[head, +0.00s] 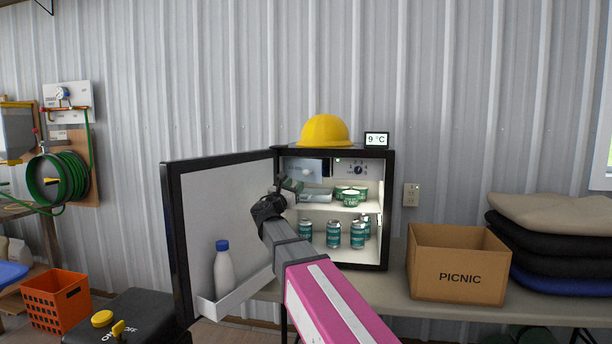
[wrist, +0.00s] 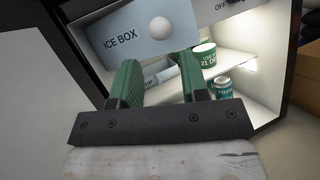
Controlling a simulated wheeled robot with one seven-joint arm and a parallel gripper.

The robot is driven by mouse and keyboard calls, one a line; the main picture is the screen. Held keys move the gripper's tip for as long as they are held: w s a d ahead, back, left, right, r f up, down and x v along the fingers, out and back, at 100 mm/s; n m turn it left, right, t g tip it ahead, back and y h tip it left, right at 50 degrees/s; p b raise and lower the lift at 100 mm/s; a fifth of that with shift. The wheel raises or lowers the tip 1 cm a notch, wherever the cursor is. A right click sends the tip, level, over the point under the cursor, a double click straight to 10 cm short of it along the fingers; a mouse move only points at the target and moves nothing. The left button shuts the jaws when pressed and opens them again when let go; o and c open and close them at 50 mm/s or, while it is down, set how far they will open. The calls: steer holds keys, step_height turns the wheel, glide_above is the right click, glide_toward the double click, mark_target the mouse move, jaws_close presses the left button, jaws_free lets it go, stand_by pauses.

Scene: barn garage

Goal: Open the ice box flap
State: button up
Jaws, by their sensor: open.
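The small fridge (head: 390,214) stands on the table with its door (head: 208,222) swung open to the left. The ice box flap (head: 310,168) is a blue-grey panel at the upper left inside. In the wrist view the flap (wrist: 140,35) reads "ICE BOX", has a round white knob (wrist: 160,28) and looks closed. My gripper (head: 291,186) reaches into the fridge opening, just below and left of the flap. In the wrist view its green fingers (wrist: 158,80) are apart, empty, and below the knob, which shows beyond them. I cannot tell whether a finger touches the flap.
Tubs (head: 351,196) sit on the upper shelf, right of my gripper, and several cans (head: 333,234) stand below. A white bottle (head: 223,270) stands in the door rack. A yellow hard hat (head: 326,130) and a display (head: 376,139) sit on top. A picnic box (head: 460,276) is to the right.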

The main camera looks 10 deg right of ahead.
mark_target(304, 175)
steer(key=x, duration=0.8)
steer(key=shift+w+d+r, duration=0.1)
steer(key=shift+w+d, duration=0.1)
